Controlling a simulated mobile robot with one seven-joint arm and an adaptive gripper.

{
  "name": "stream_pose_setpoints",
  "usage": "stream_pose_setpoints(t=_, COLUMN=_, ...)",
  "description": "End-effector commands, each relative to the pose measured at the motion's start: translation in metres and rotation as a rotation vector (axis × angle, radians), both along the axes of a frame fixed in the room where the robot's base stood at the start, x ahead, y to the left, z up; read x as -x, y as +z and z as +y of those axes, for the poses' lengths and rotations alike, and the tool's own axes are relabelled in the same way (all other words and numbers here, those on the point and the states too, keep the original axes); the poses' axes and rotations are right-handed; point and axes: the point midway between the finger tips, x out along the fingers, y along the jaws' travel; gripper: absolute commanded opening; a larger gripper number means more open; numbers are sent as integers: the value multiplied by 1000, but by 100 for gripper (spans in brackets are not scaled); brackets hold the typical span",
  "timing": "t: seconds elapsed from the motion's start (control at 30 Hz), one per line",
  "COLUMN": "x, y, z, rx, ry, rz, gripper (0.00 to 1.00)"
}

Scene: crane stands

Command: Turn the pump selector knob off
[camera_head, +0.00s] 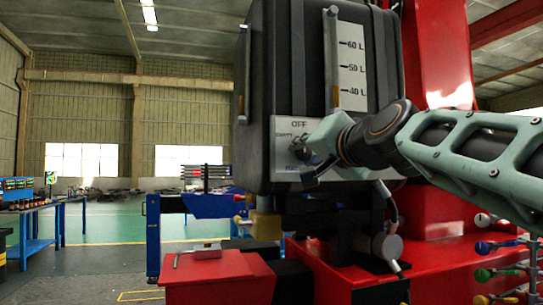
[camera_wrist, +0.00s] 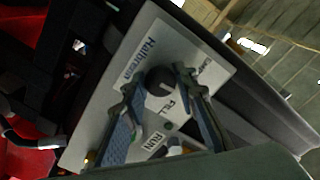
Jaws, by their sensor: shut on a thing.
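The pump selector knob (camera_wrist: 160,83) is dark and round, with a small light mark, on a grey panel (camera_wrist: 203,48). In the wrist view my gripper (camera_wrist: 157,86) has a finger on each side of the knob, shut on it. Labels around the knob include "FILL" and "RUN". In the head view the panel (camera_head: 283,128) sits low on the front of a black tank, with "OFF" printed at its top. My gripper (camera_head: 312,158) covers the knob and the panel's right part there. I cannot tell which label the knob points to.
The black tank (camera_head: 275,60) with a litre scale (camera_head: 352,65) rises above the panel. A red crane body (camera_head: 440,240) is at the right, with coloured lever knobs (camera_head: 483,248) at lower right. A red box (camera_head: 215,275) is below. Green floor (camera_head: 110,228) is open at the left.

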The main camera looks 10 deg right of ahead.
Motion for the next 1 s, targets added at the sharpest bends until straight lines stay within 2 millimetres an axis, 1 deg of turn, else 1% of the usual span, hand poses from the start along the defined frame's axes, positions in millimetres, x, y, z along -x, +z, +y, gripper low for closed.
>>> stream_pose_setpoints(t=0.3, x=0, y=-1, z=0, rx=-83, ry=1, rz=19, gripper=2)
stream_pose_setpoints(t=0.73, x=0, y=-1, z=1, rx=-90, ry=1, rz=21, gripper=2)
stream_pose_setpoints(t=0.77, x=0, y=-1, z=1, rx=-90, ry=1, rz=21, gripper=30)
stream_pose_setpoints(t=0.8, x=0, y=-1, z=1, rx=-90, ry=1, rz=21, gripper=34)
stream_pose_setpoints(t=0.9, x=0, y=-1, z=0, rx=-90, ry=1, rz=20, gripper=43)
stream_pose_setpoints(t=1.0, x=0, y=-1, z=0, rx=-89, ry=0, rz=19, gripper=43)
